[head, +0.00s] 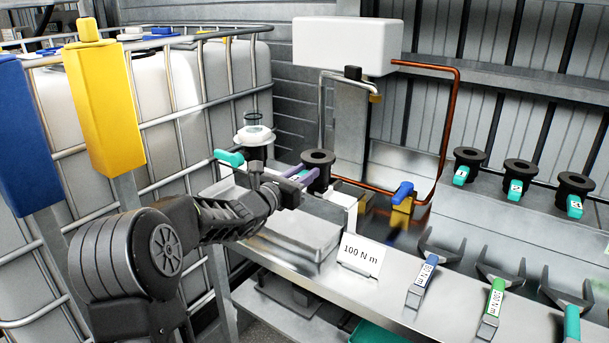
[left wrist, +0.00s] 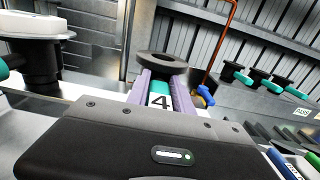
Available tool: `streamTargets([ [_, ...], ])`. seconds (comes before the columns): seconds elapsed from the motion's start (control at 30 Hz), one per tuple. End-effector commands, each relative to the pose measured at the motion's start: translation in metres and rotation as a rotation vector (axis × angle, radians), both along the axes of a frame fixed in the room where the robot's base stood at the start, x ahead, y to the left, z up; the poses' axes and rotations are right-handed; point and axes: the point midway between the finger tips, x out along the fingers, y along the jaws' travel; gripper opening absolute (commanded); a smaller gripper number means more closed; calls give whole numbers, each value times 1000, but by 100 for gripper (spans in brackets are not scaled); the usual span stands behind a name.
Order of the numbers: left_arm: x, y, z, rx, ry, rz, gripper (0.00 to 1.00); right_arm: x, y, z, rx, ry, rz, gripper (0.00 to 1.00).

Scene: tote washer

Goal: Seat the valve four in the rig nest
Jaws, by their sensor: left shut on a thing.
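Valve four (head: 318,158) is a black flanged body with a teal handle. The left wrist view shows its round black top (left wrist: 168,65) and the label 4 (left wrist: 160,101) on the handle. My left gripper (head: 300,174) is shut on the handle, with purple fingers on both sides of it. The valve is upright over the left part of the metal bench, left of the copper pipe. The rig nest cannot be made out clearly; whether the valve touches anything beneath is hidden. My right gripper is not in view.
A white tank (head: 348,45) and copper pipe (head: 450,130) stand behind, with a blue-handled tap (head: 402,192). Three similar valves (head: 518,175) stand on the right ledge. A white-capped fixture (head: 254,136) stands left.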

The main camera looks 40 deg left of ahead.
Motion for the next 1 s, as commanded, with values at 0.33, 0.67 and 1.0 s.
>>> streamTargets([
  [0.33,0,0,2,1,-4,0,0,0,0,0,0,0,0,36],
  [0.67,0,0,-1,2,-5,0,0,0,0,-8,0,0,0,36],
  [1.0,0,0,-1,1,-4,0,29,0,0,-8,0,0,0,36],
])
